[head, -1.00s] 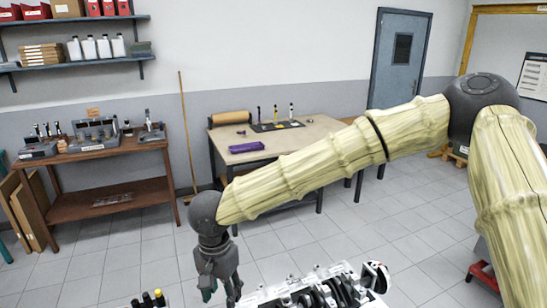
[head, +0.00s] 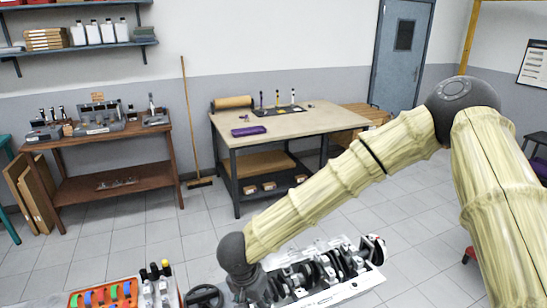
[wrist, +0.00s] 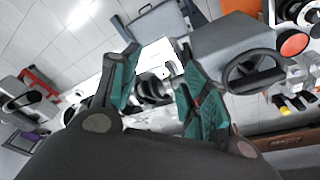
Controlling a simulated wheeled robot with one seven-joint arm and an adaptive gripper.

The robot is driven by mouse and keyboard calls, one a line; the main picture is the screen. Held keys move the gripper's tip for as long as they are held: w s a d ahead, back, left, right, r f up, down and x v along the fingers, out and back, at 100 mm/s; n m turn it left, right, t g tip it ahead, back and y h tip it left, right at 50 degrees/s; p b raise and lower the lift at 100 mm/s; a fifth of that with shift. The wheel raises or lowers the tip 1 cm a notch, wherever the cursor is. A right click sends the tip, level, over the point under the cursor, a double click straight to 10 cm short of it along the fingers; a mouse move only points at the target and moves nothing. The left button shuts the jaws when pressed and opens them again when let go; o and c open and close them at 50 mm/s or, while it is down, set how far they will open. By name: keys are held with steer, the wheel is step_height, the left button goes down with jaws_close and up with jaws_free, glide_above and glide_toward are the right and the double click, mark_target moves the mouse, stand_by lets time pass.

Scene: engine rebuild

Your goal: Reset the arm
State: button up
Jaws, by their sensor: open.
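My arm crosses the head view from the right and bends down to my gripper (head: 250,292) at the bottom edge, where its fingers are largely cut off. In the wrist view my gripper (wrist: 160,68) has its two green-padded fingers spread apart with nothing held between them. An engine block with a dark crankshaft (head: 318,272) lies just right of and behind my gripper in the head view. In the wrist view the crankshaft (wrist: 152,88) shows beyond the gap between the fingers; whether they touch anything there cannot be told.
A workbench (head: 285,125) with a purple item stands behind, and a brown side table (head: 110,185) at left. Tiled floor between is clear.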

steer(key=s+d+f+n+b, duration=0.1)
steer(key=s+d+f+b, duration=0.15)
steer(key=d+f, duration=0.45)
steer(key=s+d+f+t+b, duration=0.1)
steer(key=s+d+f+b, duration=0.15)
steer(key=f, duration=0.85)
steer(key=s+d+f+n+b, duration=0.1)
steer(key=s+d+f, duration=0.2)
steer(key=d+f, duration=0.45)
steer(key=s+d+f+g+b, duration=0.1)
steer(key=s+d+f, duration=0.2)
steer(key=s, duration=0.3)
steer(key=s+d+f+n+g+y+b, duration=0.1)
steer(key=s+d+f+b, duration=0.1)
steer(key=s+d+f, duration=0.2)
steer(key=s+d+f+n+b, duration=0.1)
steer(key=s+d+f+b, duration=0.1)
steer(key=s, duration=0.6)
step_height(320, 180, down, 2)
steer(key=shift+s+d+f+g, duration=0.2)
steer(key=shift+d+g, duration=0.2)
steer(key=shift+d, duration=0.4)
